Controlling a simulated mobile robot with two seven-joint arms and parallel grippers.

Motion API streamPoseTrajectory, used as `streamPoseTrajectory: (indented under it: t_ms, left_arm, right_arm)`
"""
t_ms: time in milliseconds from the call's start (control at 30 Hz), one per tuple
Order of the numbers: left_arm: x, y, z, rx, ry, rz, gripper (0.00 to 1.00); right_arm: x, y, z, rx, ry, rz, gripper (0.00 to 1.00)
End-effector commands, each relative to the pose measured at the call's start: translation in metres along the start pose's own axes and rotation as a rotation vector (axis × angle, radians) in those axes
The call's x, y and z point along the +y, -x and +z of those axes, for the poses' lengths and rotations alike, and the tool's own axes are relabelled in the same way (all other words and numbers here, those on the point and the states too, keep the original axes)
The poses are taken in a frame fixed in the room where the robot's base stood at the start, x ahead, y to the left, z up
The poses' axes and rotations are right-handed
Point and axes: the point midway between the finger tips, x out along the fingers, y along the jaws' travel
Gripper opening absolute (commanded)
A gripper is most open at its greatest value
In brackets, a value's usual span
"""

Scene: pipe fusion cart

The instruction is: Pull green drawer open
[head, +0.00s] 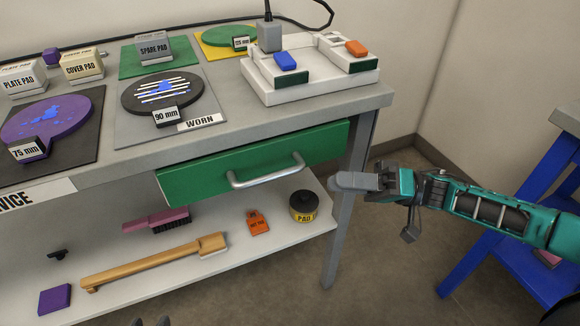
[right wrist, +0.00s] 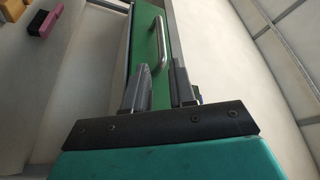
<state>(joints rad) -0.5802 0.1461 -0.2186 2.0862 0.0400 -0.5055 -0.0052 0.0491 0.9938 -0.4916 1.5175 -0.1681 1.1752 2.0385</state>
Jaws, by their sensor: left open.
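The green drawer (head: 210,178) is under the grey cart top and looks shut. Its silver bar handle (head: 267,176) runs across the front. The right wrist view also shows the green front (right wrist: 148,45) and handle (right wrist: 159,45) ahead, beyond the fingers. My right gripper (head: 350,182) is to the right of the handle, beside the cart leg, apart from the handle. Its two fingers (right wrist: 158,92) are spread with nothing between them. Only dark tips of my left gripper (head: 150,321) show at the bottom edge of the head view, well below the drawer.
The grey cart leg (head: 347,200) stands by my right gripper. The lower shelf (head: 225,265) holds a wooden-handled tool (head: 150,263), a pink brush (head: 155,221), an orange tag (head: 257,222) and a pad tin (head: 303,206). A blue stand (head: 495,225) is at the right. Floor before the drawer is clear.

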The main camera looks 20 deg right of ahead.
Motion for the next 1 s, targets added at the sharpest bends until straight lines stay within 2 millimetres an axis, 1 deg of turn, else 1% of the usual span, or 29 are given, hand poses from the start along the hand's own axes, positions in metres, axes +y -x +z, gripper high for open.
streamPoseTrajectory:
  t_ms: [67, 133, 267, 367, 500, 700, 833, 1000]
  left_arm:
    - [0.0, -0.001, 0.002, 0.0, 0.0, 0.001, 0.43]
    - [0.001, -0.001, 0.001, 0.002, 0.0, 0.002, 0.43]
    - [0.001, 0.0, 0.001, 0.004, 0.001, 0.003, 0.43]
    - [0.001, 0.0, 0.003, 0.002, 0.001, 0.004, 0.43]
    - [0.002, -0.002, 0.007, -0.002, 0.001, 0.005, 0.43]
    - [0.003, -0.004, 0.01, -0.005, 0.001, 0.009, 0.43]
    - [0.003, -0.005, 0.011, -0.009, 0.002, 0.011, 0.43]
    - [0.004, -0.005, 0.011, -0.012, 0.001, 0.013, 0.43]
  right_arm:
    - [0.0, 0.003, 0.001, -0.017, -0.018, -0.004, 0.25]
    - [-0.001, 0.002, 0.0, -0.023, -0.027, -0.008, 0.25]
    - [-0.002, -0.011, 0.001, -0.025, -0.027, -0.013, 0.25]
    - [-0.002, -0.028, 0.001, -0.023, -0.027, -0.013, 0.25]
    - [-0.002, -0.059, 0.002, -0.022, -0.025, -0.014, 0.25]
    - [-0.002, -0.097, 0.002, -0.021, -0.025, -0.013, 0.25]
    - [-0.002, -0.114, 0.003, -0.021, -0.025, -0.01, 0.25]
    - [-0.002, -0.124, 0.003, -0.021, -0.026, -0.008, 0.25]
